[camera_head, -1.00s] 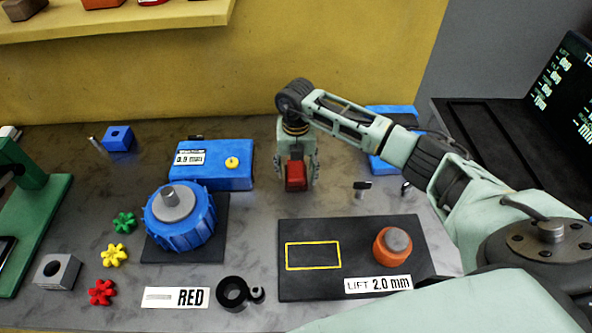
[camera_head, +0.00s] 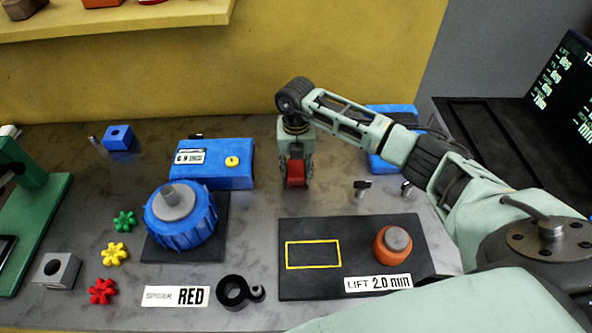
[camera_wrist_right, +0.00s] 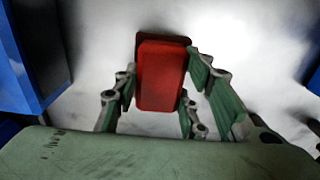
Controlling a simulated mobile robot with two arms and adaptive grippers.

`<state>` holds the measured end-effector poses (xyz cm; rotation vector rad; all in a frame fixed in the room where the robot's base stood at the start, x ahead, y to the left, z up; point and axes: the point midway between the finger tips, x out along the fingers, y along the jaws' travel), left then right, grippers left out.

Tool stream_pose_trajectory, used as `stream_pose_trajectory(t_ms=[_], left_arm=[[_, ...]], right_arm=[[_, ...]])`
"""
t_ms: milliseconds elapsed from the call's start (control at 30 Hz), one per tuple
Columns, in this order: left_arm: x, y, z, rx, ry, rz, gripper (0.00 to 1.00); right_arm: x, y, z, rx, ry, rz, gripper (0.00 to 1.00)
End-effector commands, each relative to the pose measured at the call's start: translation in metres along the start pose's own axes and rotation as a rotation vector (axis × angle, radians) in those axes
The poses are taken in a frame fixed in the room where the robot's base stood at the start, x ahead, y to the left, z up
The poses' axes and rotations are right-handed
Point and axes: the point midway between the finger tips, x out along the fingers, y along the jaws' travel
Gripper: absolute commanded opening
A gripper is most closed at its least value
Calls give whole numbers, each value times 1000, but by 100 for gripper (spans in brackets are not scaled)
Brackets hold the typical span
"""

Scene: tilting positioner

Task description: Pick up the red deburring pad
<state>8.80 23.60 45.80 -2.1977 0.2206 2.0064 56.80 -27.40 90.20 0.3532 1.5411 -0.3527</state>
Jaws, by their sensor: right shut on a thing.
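The red deburring pad (camera_head: 297,174) is a small red block at the middle of the bench in the head view. It also shows in the right wrist view (camera_wrist_right: 161,75), between the green finger pads. My right gripper (camera_head: 296,178) points down and is shut on the pad. In the right wrist view the right gripper (camera_wrist_right: 160,92) has fingers on both sides of the pad. I cannot tell how far the pad is above the bench. My left gripper is not in view.
A blue box (camera_head: 212,165) with a yellow knob and a blue ribbed drum (camera_head: 180,222) stand to the left. A black plate (camera_head: 330,285) with a yellow outline and an orange knob (camera_head: 392,246) lies in front. Another blue box (camera_head: 382,160) stands to the right.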

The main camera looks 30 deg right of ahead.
Motion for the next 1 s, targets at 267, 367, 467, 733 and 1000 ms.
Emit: stream_pose_trajectory(t_ms=[267,367,467,733,1000], left_arm=[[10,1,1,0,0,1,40],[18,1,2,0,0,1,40],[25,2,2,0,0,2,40],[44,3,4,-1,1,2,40],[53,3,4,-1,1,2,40]], right_arm=[[-17,0,1,0,-3,1,11],[-34,0,2,-1,-6,2,11],[-47,-19,4,4,-4,-2,11],[-80,-74,9,3,-3,-2,11],[-103,-107,12,2,-1,0,11]])
